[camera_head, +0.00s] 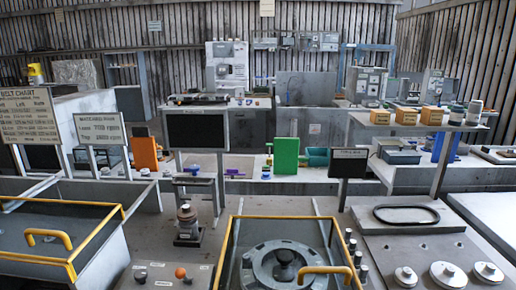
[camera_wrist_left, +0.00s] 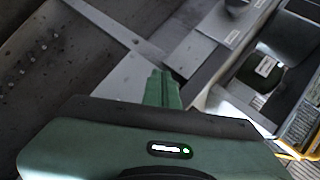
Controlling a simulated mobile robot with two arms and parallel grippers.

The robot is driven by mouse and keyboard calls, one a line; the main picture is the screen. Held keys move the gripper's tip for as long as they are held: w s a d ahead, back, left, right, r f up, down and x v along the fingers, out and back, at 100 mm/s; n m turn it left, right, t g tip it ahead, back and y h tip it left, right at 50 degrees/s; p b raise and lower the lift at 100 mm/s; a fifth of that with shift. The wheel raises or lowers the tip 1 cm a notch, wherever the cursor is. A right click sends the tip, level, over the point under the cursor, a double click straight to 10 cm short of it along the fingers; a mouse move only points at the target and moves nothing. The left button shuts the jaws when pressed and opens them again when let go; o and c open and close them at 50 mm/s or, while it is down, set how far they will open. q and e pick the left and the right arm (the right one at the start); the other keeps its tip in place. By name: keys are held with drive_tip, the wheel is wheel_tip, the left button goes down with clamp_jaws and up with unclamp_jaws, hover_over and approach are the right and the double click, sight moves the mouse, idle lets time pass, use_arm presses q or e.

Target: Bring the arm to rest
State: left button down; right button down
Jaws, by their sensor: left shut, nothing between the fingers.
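My left gripper (camera_wrist_left: 162,88) shows in the left wrist view. Its two green fingers are together, with nothing between them. The dark green gripper body with a small lit display fills the bottom of that view. The fingertips are over a pale grey strip, and I cannot tell whether they touch it. I make out neither arm in the head view. My right gripper is in neither view.
In the head view, a round housing (camera_head: 280,266) sits inside a yellow-railed frame at the front. A belt with a black loop (camera_head: 406,215) lies at right. A green block (camera_head: 286,155) stands on the bench behind.

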use_arm(q)
drive_tip(key=s+d+f+n+g+h, duration=0.6)
drive_tip(key=s+d+f+n, duration=0.1)
drive_tip(key=s+d, duration=0.45)
wheel_tip(320, 180, down, 27)
drive_tip(key=s+g, duration=0.1)
drive_tip(key=s+a+f+g, duration=0.1)
drive_tip(key=s+a+f, duration=0.1)
drive_tip(key=s+f, duration=1.3)
drive_tip(key=shift+s+a+m+y, duration=0.2)
drive_tip(key=shift+s+m+y, duration=0.15)
drive_tip(key=shift+s, duration=0.3)
